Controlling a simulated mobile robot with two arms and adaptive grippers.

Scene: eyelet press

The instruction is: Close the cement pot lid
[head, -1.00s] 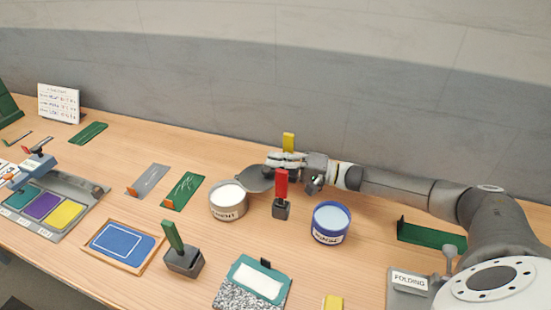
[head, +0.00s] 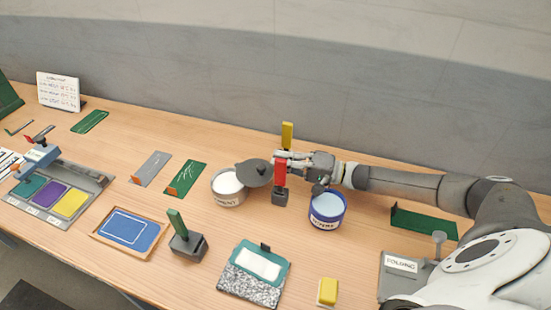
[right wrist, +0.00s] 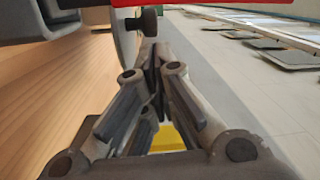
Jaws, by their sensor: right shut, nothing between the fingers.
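The white cement pot (head: 228,198) stands open on the bench, its pale contents showing. Its dark grey round lid (head: 256,174) is tilted up at the pot's right rim and overlaps part of the opening in the head view. My right gripper (head: 280,160) is shut and empty, close to the lid's right side; I cannot tell whether they touch. In the right wrist view the closed fingers (right wrist: 154,65) point toward a dark round knob-like part (right wrist: 148,22). My left gripper is out of view.
A red-handled tool (head: 280,173) stands in a dark block just in front of my right gripper. A yellow-handled one (head: 287,135) stands behind it. A blue pot (head: 326,219) is to the right, below my forearm. Bare bench lies left of the cement pot's front.

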